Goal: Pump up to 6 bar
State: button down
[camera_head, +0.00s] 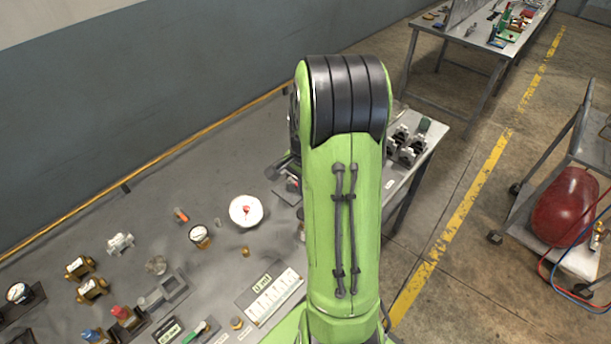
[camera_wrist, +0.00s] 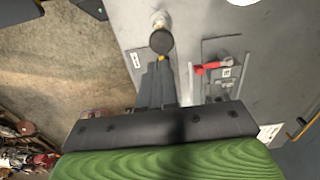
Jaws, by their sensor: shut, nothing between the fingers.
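In the wrist view my gripper (camera_wrist: 160,66) is shut and empty, its fingers together. The tips lie close to a dark round cap (camera_wrist: 161,42) on a pale upright post, perhaps a pump; I cannot tell whether they touch. In the head view my green arm hides my gripper and this spot. A white-faced dial with a red mark (camera_head: 246,210) lies on the grey bench; its reading is too small to make out. Smaller gauges stand at the middle (camera_head: 199,235) and the far left (camera_head: 18,292) of the bench.
A red lever (camera_wrist: 210,68) sits on a plate just right of my fingers in the wrist view. Brass fittings (camera_head: 92,289) and coloured valves crowd the bench's front left. A cart (camera_head: 522,205) with a red tank (camera_head: 565,207) and hoses stands right. Floor between is clear.

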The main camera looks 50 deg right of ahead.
notch_tip(320, 180, up, 4)
jog(key=shift+f, duration=0.2)
jog(key=shift+w, duration=0.1)
dwell(1.3)
